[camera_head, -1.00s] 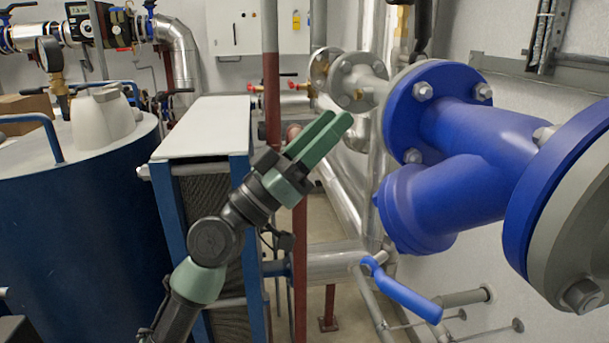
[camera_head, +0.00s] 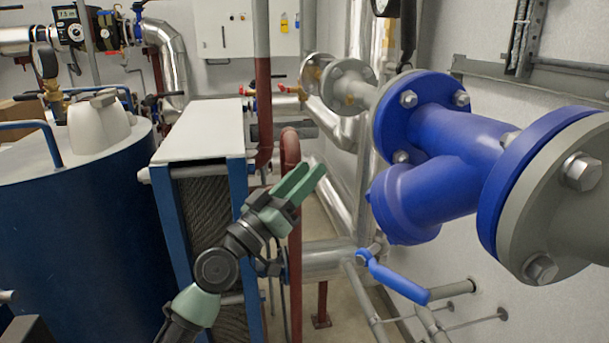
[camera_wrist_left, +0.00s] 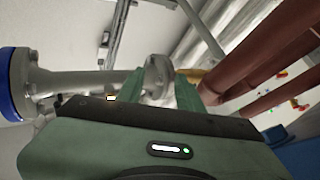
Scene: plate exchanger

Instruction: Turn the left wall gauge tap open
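At the top of the head view, a dark gauge (camera_head: 408,28), seen nearly edge-on, stands beside a brass fitting (camera_head: 388,45) on the wall pipework. I cannot make out a tap handle there or tell whether it is open. My left gripper (camera_head: 308,178) is below and left of them, pointing up and right. Its two green fingers are apart with nothing between them. In the left wrist view the fingers (camera_wrist_left: 155,92) stand apart, with a grey flange (camera_wrist_left: 158,75) beyond them and a brass part (camera_wrist_left: 187,73) partly behind the right finger. My right gripper is not in view.
A blue valve body (camera_head: 430,165) with large flanges fills the right side. A blue lever (camera_head: 400,283) sits below it. A plate exchanger (camera_head: 200,130) and red pipes (camera_head: 291,150) are close to my left arm. A blue tank (camera_head: 75,220) stands at left.

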